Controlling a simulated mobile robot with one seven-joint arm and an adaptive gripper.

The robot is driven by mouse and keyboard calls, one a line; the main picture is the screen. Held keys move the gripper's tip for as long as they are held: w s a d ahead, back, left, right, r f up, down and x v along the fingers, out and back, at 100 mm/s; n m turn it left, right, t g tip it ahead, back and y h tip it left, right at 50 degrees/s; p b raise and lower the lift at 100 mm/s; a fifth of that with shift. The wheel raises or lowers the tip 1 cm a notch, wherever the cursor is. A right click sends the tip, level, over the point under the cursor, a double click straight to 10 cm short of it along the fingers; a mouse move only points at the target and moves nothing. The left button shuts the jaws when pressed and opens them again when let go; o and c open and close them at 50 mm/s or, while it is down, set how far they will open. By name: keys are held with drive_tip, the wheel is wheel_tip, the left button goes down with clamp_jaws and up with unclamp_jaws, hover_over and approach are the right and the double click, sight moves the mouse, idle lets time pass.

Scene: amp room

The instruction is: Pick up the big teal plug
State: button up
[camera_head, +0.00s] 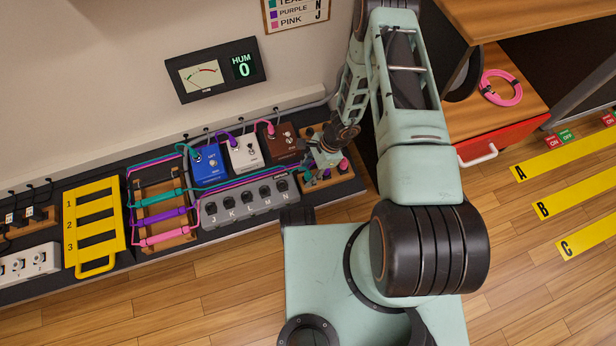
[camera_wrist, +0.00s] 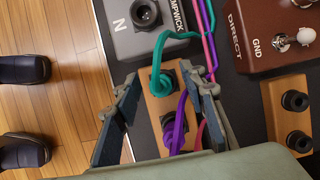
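The teal plug (camera_wrist: 161,82), with a teal cable curving up from it, sits in a wooden block (camera_wrist: 147,109) in the wrist view. My gripper (camera_wrist: 160,79) is open, with one finger to the left of the teal plug and one to the right; gaps show on both sides. A purple plug (camera_wrist: 180,152) stands in the same block, nearer my palm, and a pink cable shows partly behind the right finger. In the head view my gripper (camera_head: 325,156) is over the wooden block at the right end of the pedal row, and hides part of the plugs.
A grey pedal strip (camera_head: 250,203) with letters lies beside the block. Blue (camera_head: 207,167), white (camera_head: 244,155) and brown (camera_head: 284,144) pedals stand behind it. Teal, purple and pink cables run close by. A yellow rack (camera_head: 92,227) stands left; wooden floor is open in front.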

clamp_jaws()
drive_tip(key=shift+r, duration=0.1)
idle(0.3)
